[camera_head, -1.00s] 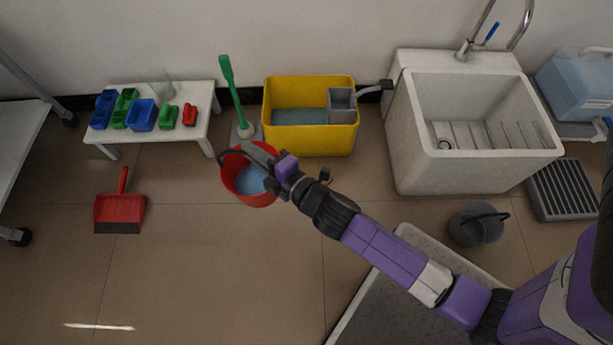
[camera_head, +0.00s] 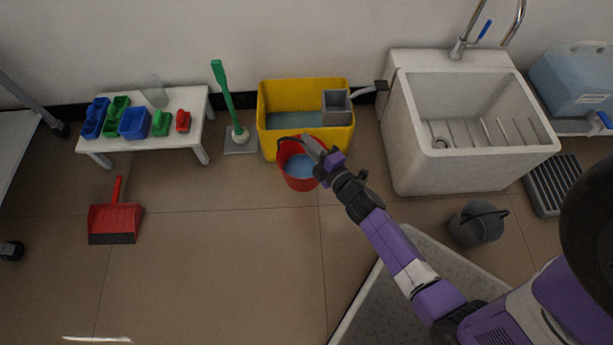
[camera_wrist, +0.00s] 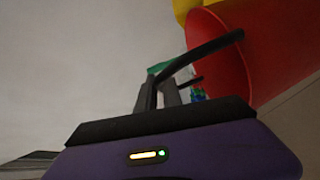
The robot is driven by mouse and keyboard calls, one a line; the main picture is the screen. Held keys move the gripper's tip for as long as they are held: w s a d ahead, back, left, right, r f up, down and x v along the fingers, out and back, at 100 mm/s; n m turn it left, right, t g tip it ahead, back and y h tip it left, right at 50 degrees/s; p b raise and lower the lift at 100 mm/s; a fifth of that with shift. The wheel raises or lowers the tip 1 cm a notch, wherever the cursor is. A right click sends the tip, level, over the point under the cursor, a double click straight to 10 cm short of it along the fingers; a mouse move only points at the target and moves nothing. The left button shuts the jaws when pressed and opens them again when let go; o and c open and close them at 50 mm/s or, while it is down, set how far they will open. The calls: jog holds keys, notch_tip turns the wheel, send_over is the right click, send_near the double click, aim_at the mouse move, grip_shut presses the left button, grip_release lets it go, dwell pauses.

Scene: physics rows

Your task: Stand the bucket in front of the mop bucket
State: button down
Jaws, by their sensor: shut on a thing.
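The red bucket (camera_head: 300,179) holds bluish water and is in front of the yellow mop bucket (camera_head: 305,139), overlapping its lower front in the head view. My gripper (camera_head: 312,147) is shut on the red bucket's dark handle. In the wrist view my gripper (camera_wrist: 160,97) closes on the dark handle (camera_wrist: 205,48), with the red bucket (camera_wrist: 222,60) at the right, seen tilted. The mop bucket (camera_wrist: 183,8) shows as a yellow patch at the top. I cannot tell whether the red bucket touches the floor or the mop bucket.
A white sink (camera_head: 465,165) stands right of the mop bucket. A red dustpan (camera_head: 115,222) and a grey bucket (camera_head: 477,224) are on the floor.

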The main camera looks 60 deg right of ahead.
aim_at(308, 172)
notch_tip(308, 172, down, 17)
jog(key=b, duration=0.9)
jog(key=shift+w+r, duration=0.1)
jog(key=shift+r, duration=0.15)
jog(key=c, duration=1.9)
grip_release()
jog(key=shift+f, duration=0.25)
jog(key=o, duration=0.4)
